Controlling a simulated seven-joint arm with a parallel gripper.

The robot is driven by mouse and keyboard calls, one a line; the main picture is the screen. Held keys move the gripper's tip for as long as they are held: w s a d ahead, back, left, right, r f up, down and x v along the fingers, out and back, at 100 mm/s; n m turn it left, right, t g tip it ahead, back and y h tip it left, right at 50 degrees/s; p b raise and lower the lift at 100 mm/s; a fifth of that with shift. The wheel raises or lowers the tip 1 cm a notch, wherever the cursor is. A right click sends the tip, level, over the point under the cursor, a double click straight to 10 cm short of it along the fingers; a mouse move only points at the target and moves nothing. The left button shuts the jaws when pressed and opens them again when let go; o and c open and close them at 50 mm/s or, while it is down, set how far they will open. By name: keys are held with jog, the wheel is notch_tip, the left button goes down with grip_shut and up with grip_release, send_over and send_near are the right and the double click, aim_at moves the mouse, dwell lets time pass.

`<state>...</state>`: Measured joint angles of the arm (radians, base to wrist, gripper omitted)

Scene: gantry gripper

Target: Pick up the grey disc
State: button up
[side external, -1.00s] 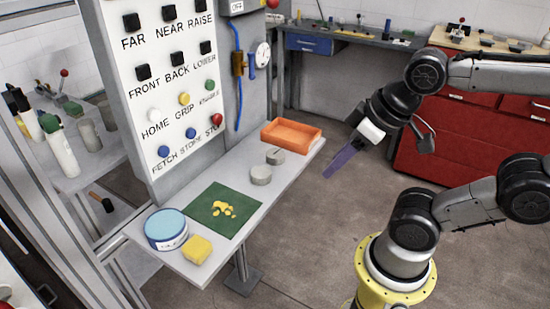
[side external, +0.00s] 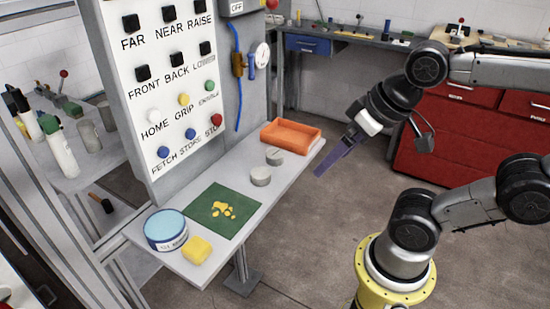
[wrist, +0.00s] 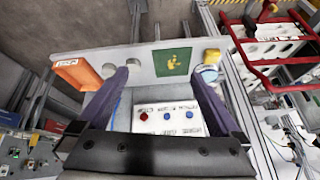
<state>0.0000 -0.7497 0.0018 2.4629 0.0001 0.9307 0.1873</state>
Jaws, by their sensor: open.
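Two grey round pieces stand on the narrow grey shelf (side external: 235,243) in the side view. The nearer one (side external: 260,176) is a short disc-like cylinder. The farther one (side external: 275,156) sits just behind it, close to the orange tray; I cannot tell for certain which is the grey disc. Both also show small in the wrist view, beyond the left finger. My gripper (side external: 318,172) is open and empty, in the air right of the shelf and apart from both pieces. Its two dark purple fingers stand wide apart in the wrist view (wrist: 158,76).
An orange tray (side external: 291,134) is at the shelf's far end. A green mat (side external: 194,202) with yellow bits, a blue-topped tin (side external: 165,230) and a yellow sponge (side external: 197,250) are at the near end. A button panel (side external: 165,85) rises behind the shelf.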

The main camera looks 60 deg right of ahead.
jog(key=w+r+m, duration=0.3)
jog(key=w+r, duration=0.1)
jog(key=m+g, duration=0.6)
jog(key=m, duration=0.7)
send_over(275, 154)
notch_tip(275, 154, down, 13)
jog(key=f, duration=0.7)
jog(key=shift+s+f, duration=0.25)
jog(key=shift+f, duration=0.05)
jog(key=shift+w+d+f, duration=0.1)
jog(key=shift+w+f, duration=0.05)
jog(key=shift+f, duration=1.3)
jog(key=shift+w+f, duration=0.15)
jog(key=shift+f, duration=1.25)
jog(key=shift+c, duration=0.2)
